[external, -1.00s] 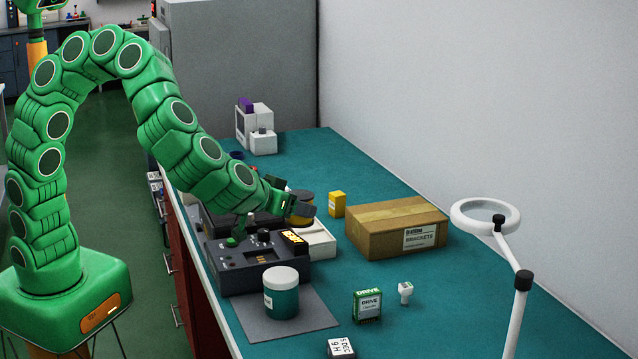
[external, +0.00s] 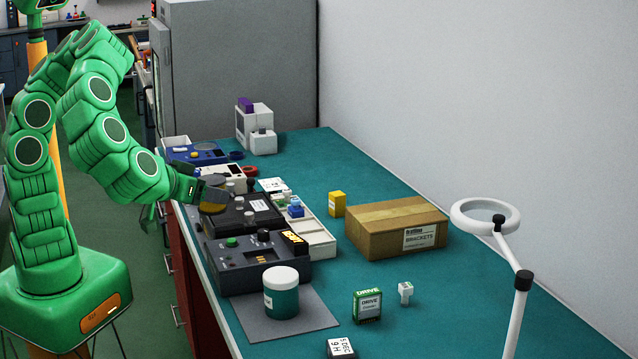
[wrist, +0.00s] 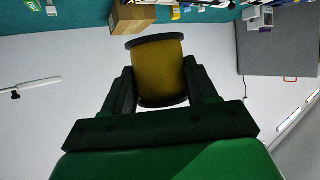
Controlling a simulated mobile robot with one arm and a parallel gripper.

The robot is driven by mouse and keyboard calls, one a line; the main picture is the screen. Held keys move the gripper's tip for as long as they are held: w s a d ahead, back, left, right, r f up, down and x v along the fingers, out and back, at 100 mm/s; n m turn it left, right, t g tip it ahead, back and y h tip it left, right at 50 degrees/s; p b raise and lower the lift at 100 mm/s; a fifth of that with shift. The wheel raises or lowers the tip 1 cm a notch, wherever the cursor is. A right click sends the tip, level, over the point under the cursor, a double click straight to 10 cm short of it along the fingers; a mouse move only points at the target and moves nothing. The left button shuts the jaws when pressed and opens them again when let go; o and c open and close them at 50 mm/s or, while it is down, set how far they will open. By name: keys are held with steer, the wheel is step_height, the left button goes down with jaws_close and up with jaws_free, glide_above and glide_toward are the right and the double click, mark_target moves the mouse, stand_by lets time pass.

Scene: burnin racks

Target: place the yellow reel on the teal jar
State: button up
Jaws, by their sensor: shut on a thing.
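My gripper (external: 205,190) is shut on the yellow reel (wrist: 160,68), which has dark flanges and sits between both fingers in the wrist view. In the external view the reel (external: 212,208) shows partly, below and behind the gripper, above the left side of the bench. The teal jar (external: 282,299), with a white lid, stands upright on a grey mat (external: 313,318) at the front of the bench. The jar is well apart from the reel, nearer the camera and to the right. Nothing lies on its lid.
A dark device with knobs (external: 228,267) stands just behind the jar. A white compartment tray (external: 318,243) and a cardboard box (external: 396,226) lie farther back. A green drive box (external: 367,306) and a magnifier lamp (external: 517,283) stand to the right.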

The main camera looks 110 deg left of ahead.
steer(key=w+a+f, duration=0.1)
steer(key=w+f, duration=0.1)
steer(key=w, duration=0.2)
steer(key=w+a+f, duration=0.1)
steer(key=w+f, duration=0.2)
steer(key=w, duration=0.1)
steer(key=w+f, duration=0.3)
steer(key=w, duration=0.1)
steer(key=shift+a+f, duration=0.2)
steer(key=shift+a, duration=0.2)
steer(key=shift+w+a+f, duration=0.1)
steer(key=shift+w+f, duration=0.5)
steer(key=shift+f, duration=1.6)
steer(key=shift+f, duration=0.1)
steer(key=o, duration=1.3)
steer(key=shift+c, duration=0.2)
